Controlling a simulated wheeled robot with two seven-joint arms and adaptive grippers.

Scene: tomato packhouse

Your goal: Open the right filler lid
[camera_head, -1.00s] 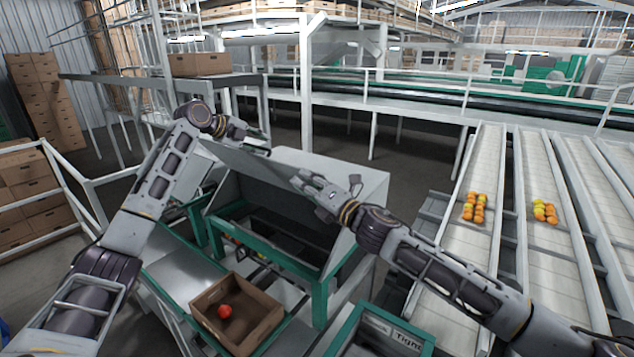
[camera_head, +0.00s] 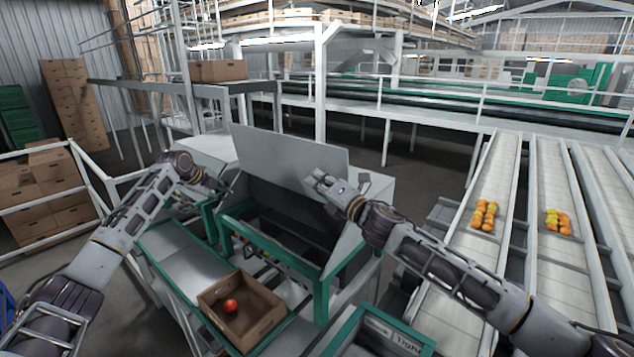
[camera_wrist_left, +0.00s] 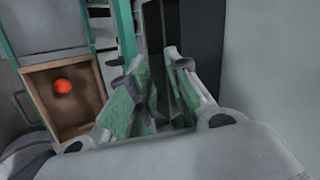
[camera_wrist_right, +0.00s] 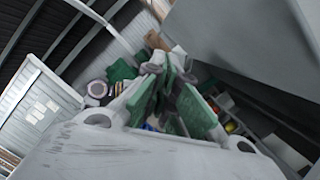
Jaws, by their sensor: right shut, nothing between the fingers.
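The filler lid (camera_head: 290,153) is a flat grey panel. It stands raised and leans back behind the dark opening of the green-framed filler box (camera_head: 272,250). My right gripper (camera_head: 317,181) is in front of the lid's lower right part, shut and empty; I cannot tell whether it touches the panel. Its closed fingers also show in the right wrist view (camera_wrist_right: 165,62). My left gripper (camera_head: 230,183) is at the left side of the opening, beside the lid's left edge. In the left wrist view its fingers (camera_wrist_left: 157,58) are apart with nothing between them.
A cardboard box (camera_head: 215,295) with one red tomato (camera_head: 231,306) stands in front of the filler. A green-framed unit (camera_head: 345,330) is at the bottom. Sloping lanes (camera_head: 500,180) with tomatoes run at the right. White railings (camera_head: 50,200) stand at the left.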

